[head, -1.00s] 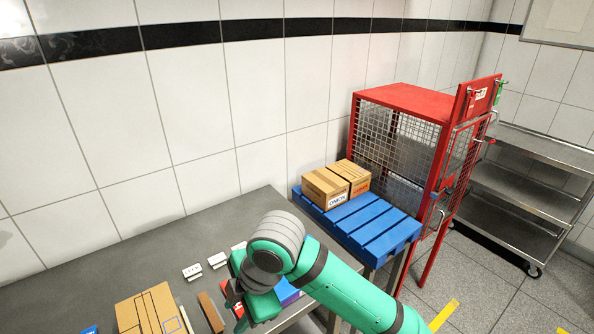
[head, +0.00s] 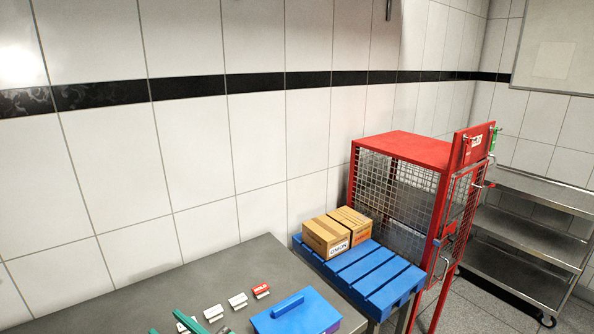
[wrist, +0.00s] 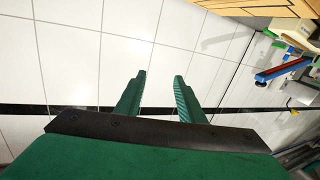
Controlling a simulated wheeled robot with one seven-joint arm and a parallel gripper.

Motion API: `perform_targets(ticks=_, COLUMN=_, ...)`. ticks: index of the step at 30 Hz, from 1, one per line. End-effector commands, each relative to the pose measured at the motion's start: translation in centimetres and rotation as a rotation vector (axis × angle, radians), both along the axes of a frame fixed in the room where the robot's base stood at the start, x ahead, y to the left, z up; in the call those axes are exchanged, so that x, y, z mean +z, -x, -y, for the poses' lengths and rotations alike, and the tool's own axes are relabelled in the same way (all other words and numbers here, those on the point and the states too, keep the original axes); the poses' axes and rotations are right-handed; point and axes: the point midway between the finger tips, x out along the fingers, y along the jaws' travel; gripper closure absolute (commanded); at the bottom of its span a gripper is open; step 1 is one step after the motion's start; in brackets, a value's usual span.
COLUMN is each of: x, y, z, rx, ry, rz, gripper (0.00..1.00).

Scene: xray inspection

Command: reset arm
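My gripper (wrist: 159,77) is open in the wrist view, with its two green fingers apart and only white tiled wall behind the gap. In the head view only green tips of my gripper (head: 180,322) show at the bottom edge, over the grey table (head: 165,290). The rest of my arm is out of the head view. No object shows between the fingers.
On the table are a blue box with a handle (head: 297,315) and several small white and red label stands (head: 238,300). Two cardboard boxes (head: 326,238) sit on a blue slatted platform (head: 375,275). A red mesh cage (head: 405,150) and metal shelves (head: 525,245) stand right.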

Motion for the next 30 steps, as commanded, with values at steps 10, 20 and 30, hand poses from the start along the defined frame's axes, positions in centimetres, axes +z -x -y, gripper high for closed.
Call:
perform_targets(ticks=10, x=-6.1, y=0.7, z=4.4, rx=-0.306, ry=-0.262, rz=-0.159, gripper=0.65)
perform_targets(ticks=20, x=-14.2, y=5.5, z=10.2, rx=-0.599, ry=-0.359, rz=-0.274, gripper=0.65)
perform_targets(ticks=30, x=-21.2, y=14.6, z=16.5, rx=-0.847, ry=-0.311, rz=-0.327, gripper=0.65)
